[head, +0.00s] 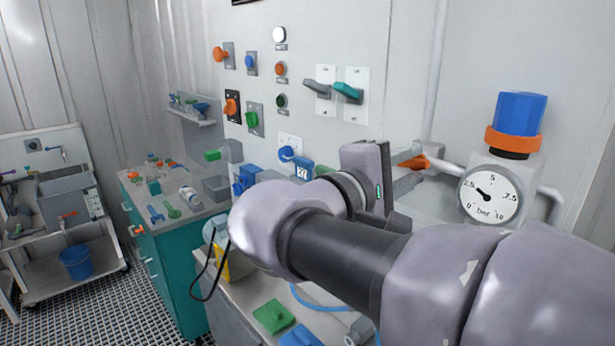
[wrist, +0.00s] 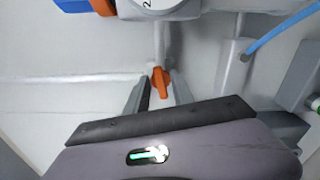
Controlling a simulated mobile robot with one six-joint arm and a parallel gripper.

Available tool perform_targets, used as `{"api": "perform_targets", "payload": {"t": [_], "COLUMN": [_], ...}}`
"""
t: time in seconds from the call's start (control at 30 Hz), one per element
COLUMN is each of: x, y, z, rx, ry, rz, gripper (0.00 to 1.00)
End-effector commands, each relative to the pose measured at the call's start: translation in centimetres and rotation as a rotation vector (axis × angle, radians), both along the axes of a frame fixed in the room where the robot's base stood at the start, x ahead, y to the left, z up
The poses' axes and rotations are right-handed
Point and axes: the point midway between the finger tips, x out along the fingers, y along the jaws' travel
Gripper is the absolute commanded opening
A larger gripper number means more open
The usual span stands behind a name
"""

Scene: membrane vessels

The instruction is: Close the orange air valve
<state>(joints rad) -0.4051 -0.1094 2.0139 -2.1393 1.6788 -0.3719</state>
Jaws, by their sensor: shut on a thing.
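The orange air valve handle (head: 414,162) sits on the grey pipe at the left of the pressure gauge in the head view. In the wrist view the orange handle (wrist: 161,82) lies between my two fingers and looks roughly in line with the pipe above it. My gripper (head: 406,184) is shut on this handle, and its fingers also show in the wrist view (wrist: 160,94). My wrist and fingers hide part of the valve body and the pipe in the head view.
The round gauge (head: 489,195) in bar and the blue-capped regulator with an orange ring (head: 513,142) stand close right of the valve. A teal lever (head: 347,90) is on the wall above. A blue hose (wrist: 285,27) runs at the upper right of the wrist view.

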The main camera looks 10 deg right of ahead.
Motion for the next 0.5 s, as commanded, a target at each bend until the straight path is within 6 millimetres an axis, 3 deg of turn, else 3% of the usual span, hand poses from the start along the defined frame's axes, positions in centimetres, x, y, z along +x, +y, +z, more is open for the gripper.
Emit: {"api": "perform_targets", "payload": {"t": [0.5], "x": [-0.01], "y": [-0.01], "z": [-0.29], "rx": [0.115], "ry": [-0.17], "rz": [0.0], "gripper": [0.0]}}
